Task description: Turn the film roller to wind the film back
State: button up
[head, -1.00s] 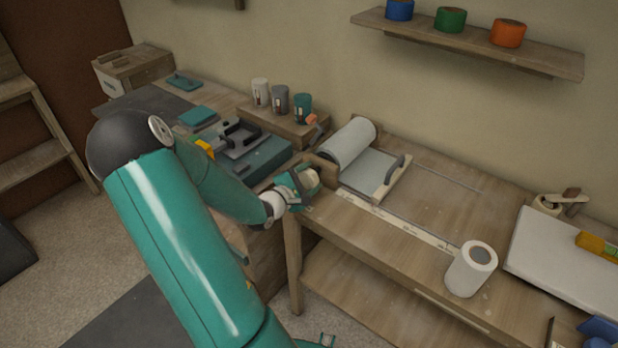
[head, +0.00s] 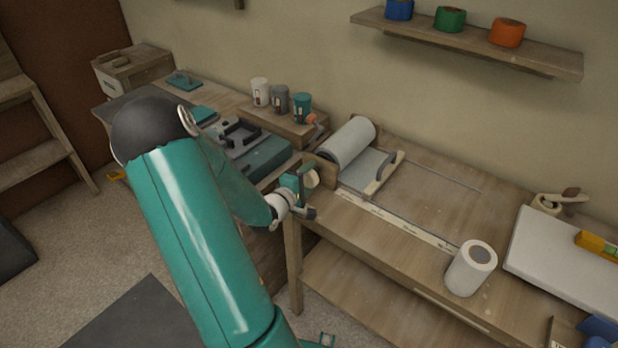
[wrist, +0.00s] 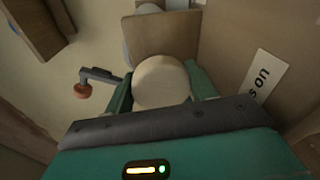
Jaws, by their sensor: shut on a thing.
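The film roller (head: 348,145) is a pale grey-white roll lying in a wooden holder at the left end of the workbench. My gripper (head: 305,183) is at the roller's near end. In the wrist view, its green fingers (wrist: 160,88) are on either side of a round cream knob (wrist: 160,82), shut on it. A wooden end plate (wrist: 165,33) of the holder stands behind the knob.
A crank with a reddish knob (wrist: 82,90) sticks out beside the holder. Three cups stand on a small wooden riser (head: 285,118) at the back. A white roll (head: 468,270) stands at the bench's front edge. The middle of the bench is clear.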

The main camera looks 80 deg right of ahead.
jog(key=shift+a+f, duration=0.15)
jog(key=shift+f, duration=0.05)
jog(key=o, duration=0.8)
jog(key=shift+c, duration=0.2)
jog(key=shift+o, duration=1)
jog(key=shift+r, duration=0.1)
jog(key=v, duration=1.3)
jog(key=shift+a, duration=0.3)
jog(key=shift+w+r, duration=0.1)
jog(key=shift+r, duration=0.05)
